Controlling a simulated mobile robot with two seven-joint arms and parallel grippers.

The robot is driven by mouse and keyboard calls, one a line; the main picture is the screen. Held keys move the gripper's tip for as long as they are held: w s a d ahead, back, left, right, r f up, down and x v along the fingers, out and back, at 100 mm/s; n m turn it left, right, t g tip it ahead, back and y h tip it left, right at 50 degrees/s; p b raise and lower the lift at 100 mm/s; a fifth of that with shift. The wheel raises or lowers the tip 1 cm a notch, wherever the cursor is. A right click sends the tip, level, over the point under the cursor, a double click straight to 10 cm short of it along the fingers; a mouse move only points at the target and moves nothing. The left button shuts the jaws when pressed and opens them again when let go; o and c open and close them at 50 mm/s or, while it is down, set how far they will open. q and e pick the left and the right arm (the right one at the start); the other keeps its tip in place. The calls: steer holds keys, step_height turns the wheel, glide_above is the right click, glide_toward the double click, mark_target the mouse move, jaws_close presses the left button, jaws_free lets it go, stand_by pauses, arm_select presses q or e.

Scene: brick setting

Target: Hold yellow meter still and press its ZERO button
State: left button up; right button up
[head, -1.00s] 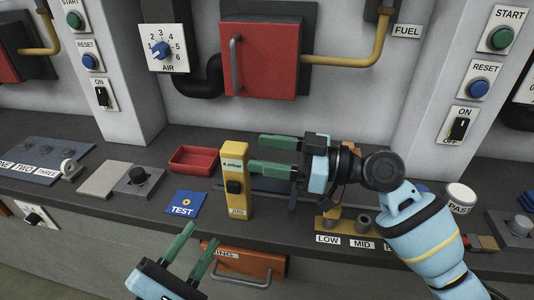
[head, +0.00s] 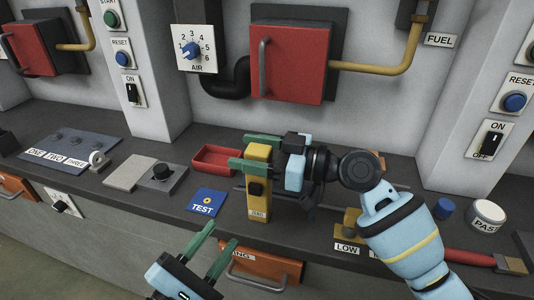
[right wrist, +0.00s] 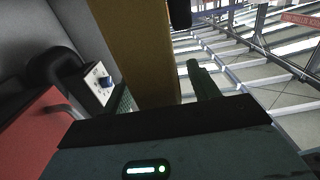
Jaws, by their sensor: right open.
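The yellow meter (head: 259,204) stands upright on the dark bench in the head view. Its face bears a black button (head: 255,188) above a small white label that looks like ZERO. My right gripper (head: 238,151) is open, its green fingers on either side of the meter's upper part. The fingers hide much of the meter's display. The right wrist view shows the meter (right wrist: 140,50) close up between the fingers; contact cannot be told. My left gripper (head: 223,233) is open and empty, lower in the picture and in front of the bench edge.
A red tray (head: 213,159) lies left of the meter, with a blue TEST plate (head: 207,202) in front of it. An orange drawer (head: 265,264) is below the bench edge. A red cabinet (head: 292,60) is on the wall behind.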

steer(key=shift+a, duration=0.25)
steer(key=c, duration=1.2)
arm_select(q)
jaws_close()
stand_by(1.7)
